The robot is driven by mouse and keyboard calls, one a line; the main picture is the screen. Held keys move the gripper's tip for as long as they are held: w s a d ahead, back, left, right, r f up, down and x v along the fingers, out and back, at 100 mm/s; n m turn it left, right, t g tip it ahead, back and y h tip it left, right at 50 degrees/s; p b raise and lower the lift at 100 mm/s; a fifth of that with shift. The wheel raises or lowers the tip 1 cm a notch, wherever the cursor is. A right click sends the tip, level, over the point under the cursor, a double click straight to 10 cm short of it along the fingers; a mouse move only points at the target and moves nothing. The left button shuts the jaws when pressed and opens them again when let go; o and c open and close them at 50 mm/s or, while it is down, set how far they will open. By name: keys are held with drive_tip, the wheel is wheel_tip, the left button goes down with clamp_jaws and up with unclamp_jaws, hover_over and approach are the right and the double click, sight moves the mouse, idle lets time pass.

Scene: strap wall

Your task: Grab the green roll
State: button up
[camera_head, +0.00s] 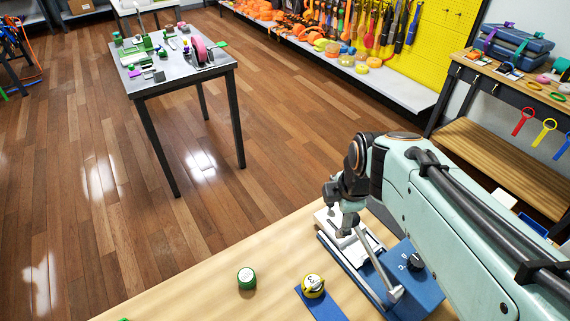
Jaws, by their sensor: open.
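My gripper (338,217) is to the right of the roll and farther back, above the blue-and-white device at the table's far edge. It is open, with nothing seen between its fingers, and well apart from the roll. Its fingers partly overlap the device in the picture, so contact there is unclear.
The blue device (413,283) with a silver lever and dark knob stands farther right. A bit of green (123,319) shows at the bottom edge. The table left of the roll is clear.

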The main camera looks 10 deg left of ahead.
drive_tip(key=w+a+f+n+g, duration=0.1)
drive_tip(key=w+a+f+n, duration=0.3)
drive_tip(key=a+f, duration=0.5)
drive_tip(key=n+g+h, duration=0.1)
drive_tip(key=n+g, duration=0.2)
drive_tip(key=n, duration=0.1)
hover_over(246, 275)
wheel_tip(246, 275, down, 11)
drive_tip(key=shift+w+r, duration=0.1)
drive_tip(key=shift+r, duration=0.1)
drive_tip(key=shift+a+f, duration=0.1)
drive_tip(key=shift+f, duration=0.15)
wheel_tip(246, 275, down, 6)
drive_tip(key=c, duration=1.3)
